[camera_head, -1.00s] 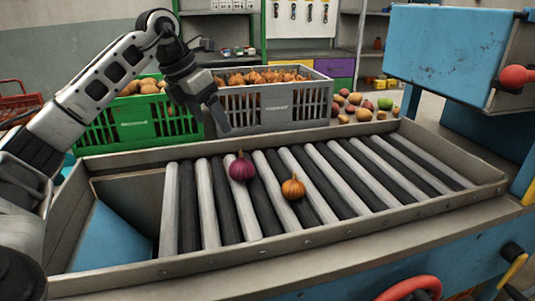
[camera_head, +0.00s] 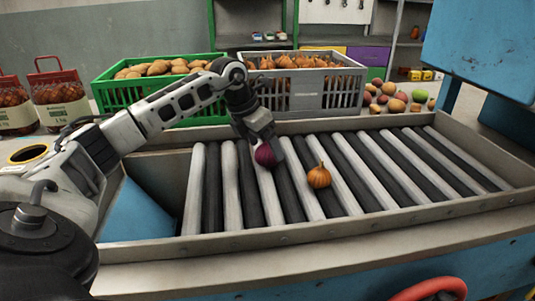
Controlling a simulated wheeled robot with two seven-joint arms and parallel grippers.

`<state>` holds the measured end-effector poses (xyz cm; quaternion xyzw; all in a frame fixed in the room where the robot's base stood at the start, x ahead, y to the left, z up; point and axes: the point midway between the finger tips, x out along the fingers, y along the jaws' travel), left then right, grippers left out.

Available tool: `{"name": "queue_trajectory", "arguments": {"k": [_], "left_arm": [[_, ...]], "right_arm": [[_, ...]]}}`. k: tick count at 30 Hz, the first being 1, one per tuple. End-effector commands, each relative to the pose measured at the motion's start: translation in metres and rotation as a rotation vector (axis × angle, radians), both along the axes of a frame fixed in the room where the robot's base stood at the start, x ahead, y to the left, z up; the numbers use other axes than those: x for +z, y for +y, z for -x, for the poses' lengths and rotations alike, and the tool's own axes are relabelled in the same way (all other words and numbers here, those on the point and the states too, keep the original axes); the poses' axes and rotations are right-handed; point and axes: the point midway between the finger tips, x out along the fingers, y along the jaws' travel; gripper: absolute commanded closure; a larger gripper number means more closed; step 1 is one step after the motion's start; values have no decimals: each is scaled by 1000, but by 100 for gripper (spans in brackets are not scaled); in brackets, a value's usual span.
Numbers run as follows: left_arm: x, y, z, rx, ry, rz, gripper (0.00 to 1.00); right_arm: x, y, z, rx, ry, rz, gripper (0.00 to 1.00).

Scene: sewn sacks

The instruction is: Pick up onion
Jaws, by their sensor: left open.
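A purple-red onion (camera_head: 264,155) sits on the rollers of the conveyor (camera_head: 230,185), left of its middle. A brownish-orange onion (camera_head: 318,176) lies on the rollers to its right and slightly nearer. My left gripper (camera_head: 264,147) is open and reaches down from above and behind at the purple-red onion. One finger shows along the onion's right side; the other finger is mostly hidden, so I cannot tell whether they touch it. My right gripper is not in view.
Behind the conveyor stand a green crate (camera_head: 104,93) of potatoes and a grey crate (camera_head: 318,95) of onions. Loose produce (camera_head: 396,102) lies to their right. Netted sacks (camera_head: 60,100) stand at the left. The conveyor has raised metal rims (camera_head: 370,222); its right rollers are clear.

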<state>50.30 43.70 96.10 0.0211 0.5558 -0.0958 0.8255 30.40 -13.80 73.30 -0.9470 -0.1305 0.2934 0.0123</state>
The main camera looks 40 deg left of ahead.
Motion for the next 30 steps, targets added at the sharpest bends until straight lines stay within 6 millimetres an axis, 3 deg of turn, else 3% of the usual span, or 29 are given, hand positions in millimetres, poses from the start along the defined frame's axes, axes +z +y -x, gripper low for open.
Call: {"name": "queue_trajectory", "arguments": {"k": [5, 12, 13, 18, 30], "left_arm": [[-19, -3, -7, 0, 0, 1, 16], [-22, -3, -8, -1, 0, -1, 16], [-22, -3, -8, -1, 0, -1, 18], [-21, -3, -8, -1, 0, 0, 66], [-16, -3, -9, 0, -4, -1, 67]], "right_arm": [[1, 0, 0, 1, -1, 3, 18], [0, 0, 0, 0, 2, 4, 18], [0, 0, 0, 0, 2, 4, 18], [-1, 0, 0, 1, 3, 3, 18], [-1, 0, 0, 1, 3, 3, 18]]}}
